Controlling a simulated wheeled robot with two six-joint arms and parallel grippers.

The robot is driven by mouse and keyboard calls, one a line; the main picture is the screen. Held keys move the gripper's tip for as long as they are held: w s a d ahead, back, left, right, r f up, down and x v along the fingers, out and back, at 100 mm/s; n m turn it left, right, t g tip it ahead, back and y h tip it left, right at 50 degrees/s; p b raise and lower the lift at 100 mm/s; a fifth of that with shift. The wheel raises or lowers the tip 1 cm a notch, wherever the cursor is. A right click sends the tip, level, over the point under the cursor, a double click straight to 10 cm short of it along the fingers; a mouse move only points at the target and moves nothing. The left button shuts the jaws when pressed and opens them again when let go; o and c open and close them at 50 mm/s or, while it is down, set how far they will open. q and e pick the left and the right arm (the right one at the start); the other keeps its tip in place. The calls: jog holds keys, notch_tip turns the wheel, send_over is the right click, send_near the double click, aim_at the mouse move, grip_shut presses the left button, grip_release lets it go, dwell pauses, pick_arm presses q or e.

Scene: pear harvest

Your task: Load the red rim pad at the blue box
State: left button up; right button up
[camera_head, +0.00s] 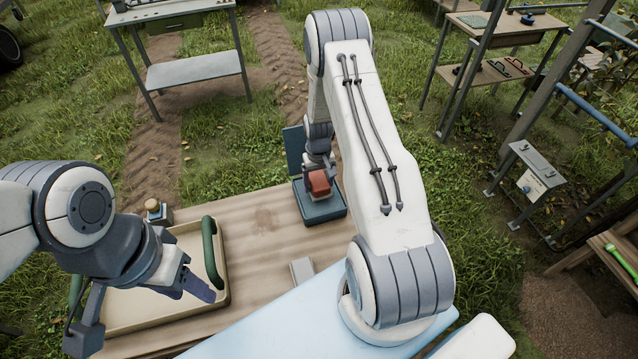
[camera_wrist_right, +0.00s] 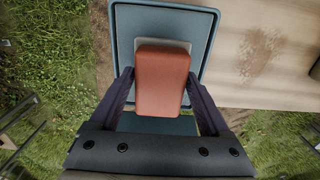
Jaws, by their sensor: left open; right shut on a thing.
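The blue box (camera_head: 333,211) stands at the far right corner of the wooden table, with its lid (camera_head: 293,150) standing open at the back. My right gripper (camera_head: 320,180) is over the box and shut on a red block-like pad (camera_head: 319,183). In the right wrist view the red pad (camera_wrist_right: 162,80) is between the two fingers, and the blue box (camera_wrist_right: 206,70) lies behind it. A pale grey patch shows beside the pad's edge; whether the pad touches the box floor I cannot tell. My left gripper (camera_head: 145,310) is open and empty over the tray.
A beige tray (camera_head: 140,318) with green handles (camera_head: 211,252) fills the table's left part. A small wooden-topped knob (camera_head: 153,206) stands behind it. A small grey block (camera_head: 302,270) lies near the front. The wooden table's middle (camera_head: 262,225) is clear. Grass surrounds it.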

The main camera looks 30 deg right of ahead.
aim_at(319, 180)
jog(key=shift+r+p, duration=1.25)
jog(key=shift+r, duration=1)
